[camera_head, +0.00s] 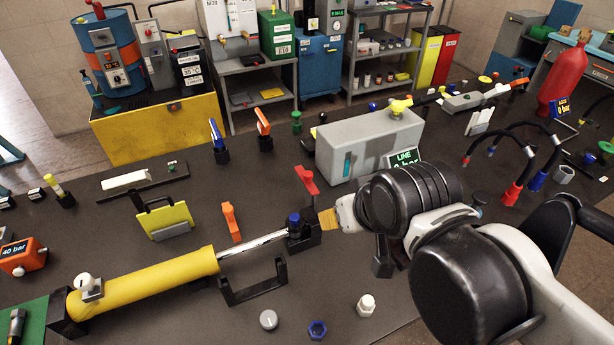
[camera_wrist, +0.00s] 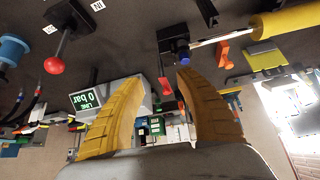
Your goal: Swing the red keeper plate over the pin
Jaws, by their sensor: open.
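The red keeper plate (camera_head: 308,181) stands out behind the black clevis block at the rod end of the yellow cylinder (camera_head: 150,284), away from the blue-topped pin (camera_head: 294,222). The pin sits in the block. My gripper (camera_head: 328,219) is just right of the block, its yellow fingers partly hidden by its own body. In the wrist view the fingers (camera_wrist: 159,79) are spread, with the red keeper plate (camera_wrist: 166,87) showing in the gap between them. The blue pin (camera_wrist: 181,46) and block are beyond the fingertips. I cannot tell whether a finger touches the plate.
A grey box with a LINE display (camera_head: 370,143) stands behind the plate. A white fitting (camera_head: 366,305) and blue ring (camera_head: 317,329) lie in front.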

